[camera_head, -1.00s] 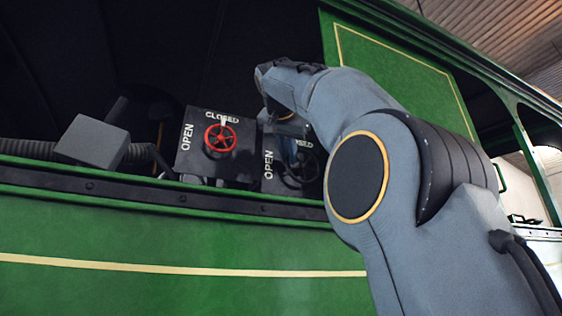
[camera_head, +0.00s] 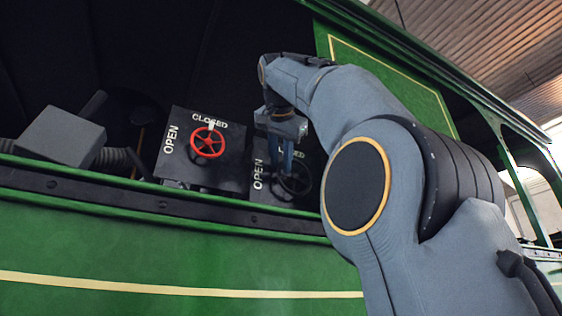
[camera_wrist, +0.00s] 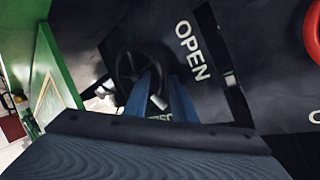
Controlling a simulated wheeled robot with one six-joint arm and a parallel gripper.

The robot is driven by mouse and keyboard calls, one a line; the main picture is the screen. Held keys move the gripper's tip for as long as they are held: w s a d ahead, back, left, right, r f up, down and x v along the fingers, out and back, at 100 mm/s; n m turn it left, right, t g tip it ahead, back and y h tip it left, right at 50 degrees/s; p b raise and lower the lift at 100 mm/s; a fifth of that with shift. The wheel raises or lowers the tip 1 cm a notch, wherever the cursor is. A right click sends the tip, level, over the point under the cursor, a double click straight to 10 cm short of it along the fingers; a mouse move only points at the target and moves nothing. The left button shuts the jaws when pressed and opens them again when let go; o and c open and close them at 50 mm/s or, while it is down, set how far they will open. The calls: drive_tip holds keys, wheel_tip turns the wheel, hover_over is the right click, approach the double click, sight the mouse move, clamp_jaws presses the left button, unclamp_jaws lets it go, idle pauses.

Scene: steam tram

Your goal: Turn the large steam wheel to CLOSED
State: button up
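A black wheel (camera_head: 297,178) sits on the right dark panel, which is marked OPEN and CLOSED. It also shows in the wrist view (camera_wrist: 127,66), partly behind my fingers. My gripper (camera_head: 281,160) hangs in front of this panel. In the wrist view its two blue fingers (camera_wrist: 163,85) stand apart, with a white pointer-like piece (camera_wrist: 158,102) seen between them. I cannot tell whether they touch it. The CLOSED lettering there is partly hidden. A red wheel (camera_head: 207,142) sits on the left panel, its white pointer up at CLOSED.
The green tram side (camera_head: 180,250) and its dark sill (camera_head: 120,196) run below the panels. A grey box (camera_head: 62,136) with a ribbed hose stands to the left. A green pillar panel (camera_head: 385,85) rises behind my arm.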

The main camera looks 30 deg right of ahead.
drive_tip(key=shift+s, duration=0.1)
drive_tip(key=v, duration=0.7)
drive_tip(key=shift+s+a+r, duration=0.15)
drive_tip(key=shift+s, duration=0.15)
idle(0.3)
